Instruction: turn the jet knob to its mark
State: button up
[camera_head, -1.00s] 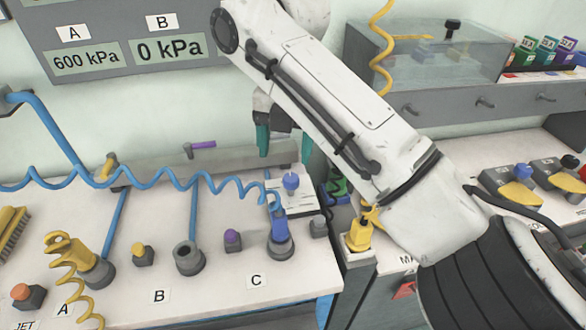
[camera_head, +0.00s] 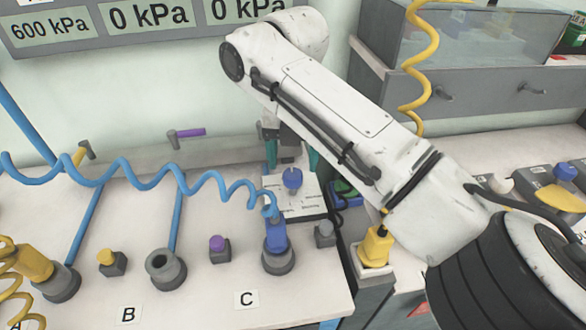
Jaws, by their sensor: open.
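A blue knob (camera_head: 292,178) stands on a white plate (camera_head: 303,204) at the right end of the bench. The plate carries small printing that I cannot read, so I cannot tell a mark or where the knob points. My gripper (camera_head: 291,158) points down over the knob with its two teal fingers apart. One finger is to the left and the other to the right, their tips slightly above the knob's top in the picture. I cannot tell whether either touches it. No JET label is in view now.
A blue plug (camera_head: 275,242) with a coiled blue hose stands just in front of the plate. A grey button (camera_head: 324,233) and a yellow plug (camera_head: 375,247) are to the right. A purple button (camera_head: 218,248) and an empty grey socket (camera_head: 164,269) are to the left.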

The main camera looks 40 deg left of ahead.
aim_at(293, 173)
jog(key=shift+f, duration=1.8)
jog(key=shift+c, duration=0.4)
jog(key=c, duration=1)
jog(key=shift+s+r+p, duration=0.1)
jog(key=shift+p, duration=0.2)
